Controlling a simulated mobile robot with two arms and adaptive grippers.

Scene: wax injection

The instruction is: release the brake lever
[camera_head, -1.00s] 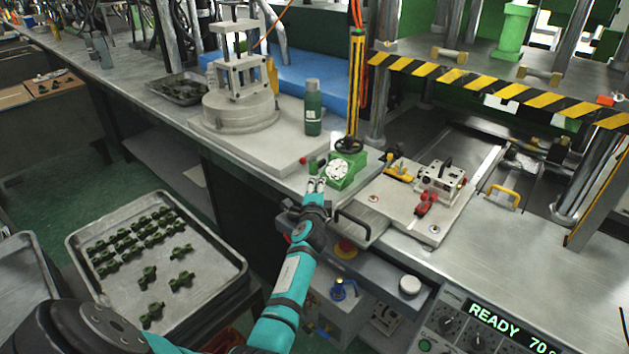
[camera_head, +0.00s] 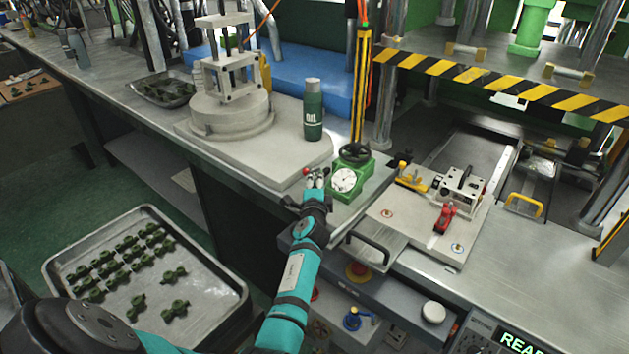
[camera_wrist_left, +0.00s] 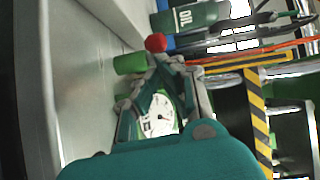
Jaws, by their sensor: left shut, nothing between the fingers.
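A small red knob (camera_head: 306,171) sits at the bench's front edge, left of a green unit (camera_head: 350,182) with a white dial and a black handwheel. It looks like the brake lever's end; the shaft is hidden. My left gripper (camera_head: 316,178) is shut and empty, right beside the knob in the head view. In the left wrist view the red knob (camera_wrist_left: 155,42) and a green cylinder (camera_wrist_left: 130,63) lie just beyond the fingertips (camera_wrist_left: 172,66). The dial (camera_wrist_left: 158,116) shows between the finger links. Whether the fingers touch the knob, I cannot tell. My right gripper is not in view.
A green bottle (camera_head: 313,110) stands behind the knob. A yellow-black striped press bar (camera_head: 490,84) and a fixture plate (camera_head: 415,225) with a red clamp are at right. A black drawer handle (camera_head: 367,248) is nearby. A tray (camera_head: 215,318) of green parts is at lower left.

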